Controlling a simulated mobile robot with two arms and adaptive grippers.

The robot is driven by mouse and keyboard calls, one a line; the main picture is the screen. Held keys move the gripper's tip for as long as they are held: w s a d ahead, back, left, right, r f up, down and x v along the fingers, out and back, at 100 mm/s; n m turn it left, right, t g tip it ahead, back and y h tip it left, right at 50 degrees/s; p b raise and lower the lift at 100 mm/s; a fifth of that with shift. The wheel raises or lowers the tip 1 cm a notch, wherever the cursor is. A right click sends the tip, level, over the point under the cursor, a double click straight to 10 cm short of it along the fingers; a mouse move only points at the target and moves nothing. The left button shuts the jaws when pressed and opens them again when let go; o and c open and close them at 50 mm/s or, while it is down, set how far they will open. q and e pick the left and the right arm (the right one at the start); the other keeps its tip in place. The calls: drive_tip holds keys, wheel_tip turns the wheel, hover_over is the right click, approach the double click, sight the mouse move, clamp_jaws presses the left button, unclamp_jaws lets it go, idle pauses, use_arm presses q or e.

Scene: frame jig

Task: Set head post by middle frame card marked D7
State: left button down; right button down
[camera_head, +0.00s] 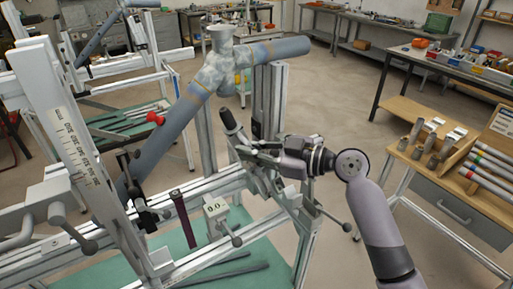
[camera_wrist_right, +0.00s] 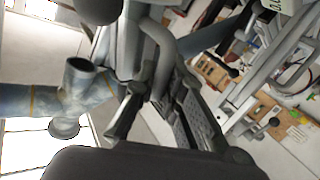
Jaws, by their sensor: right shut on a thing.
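My right gripper (camera_head: 258,153) is at the front right of the frame jig (camera_head: 190,188). It is shut on a slim post (camera_head: 231,121) with a dark upper end, which leans up to the left. In the right wrist view, the gripper's dark fingers (camera_wrist_right: 165,112) are close to a grey bent bar (camera_wrist_right: 163,50); the exact grip is hard to make out. I cannot read D7 on any card. My left gripper is not in view.
A blue-grey frame tube with a lug (camera_head: 216,72) slopes across the jig behind the gripper. A scaled upright (camera_head: 77,150) stands at the left. A wooden bench with tubes (camera_head: 440,152) is at the right. The floor between is clear.

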drive_tip(key=shift+f, duration=0.1)
drive_tip(key=c, duration=1.7)
unclamp_jaws()
drive_tip(key=shift+o, duration=0.2)
drive_tip(key=v, duration=1.2)
